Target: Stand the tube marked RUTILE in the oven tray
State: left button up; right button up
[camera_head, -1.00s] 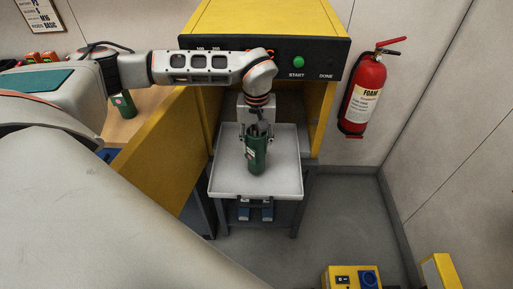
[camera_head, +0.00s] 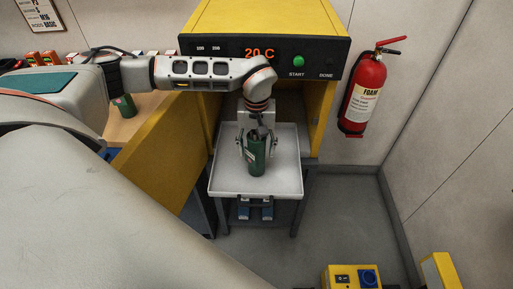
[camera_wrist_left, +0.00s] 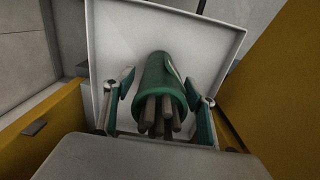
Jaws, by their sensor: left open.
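A green tube (camera_head: 256,158) with several grey rods in its open top stands upright in the white oven tray (camera_head: 286,181), near its middle. The tube also shows in the left wrist view (camera_wrist_left: 158,82), its open end toward the camera; its marking cannot be read. My left gripper (camera_head: 256,150) is open, with one finger on each side of the tube. In the left wrist view, gaps show between the tube and both fingers. My right gripper is not in view.
The yellow oven (camera_head: 270,18) stands open behind the tray, its display reading 20 C, with a green START button (camera_head: 299,62). Another green tube (camera_head: 124,105) is on the bench at left. A yellow panel (camera_head: 160,145) borders the tray's left. A fire extinguisher (camera_head: 362,95) hangs at right.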

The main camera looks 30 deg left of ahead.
pick_arm(q)
notch_tip(320, 180, up, 12)
jog(key=shift+r+b, duration=0.1)
jog(key=shift+b, duration=0.35)
dwell(0.5)
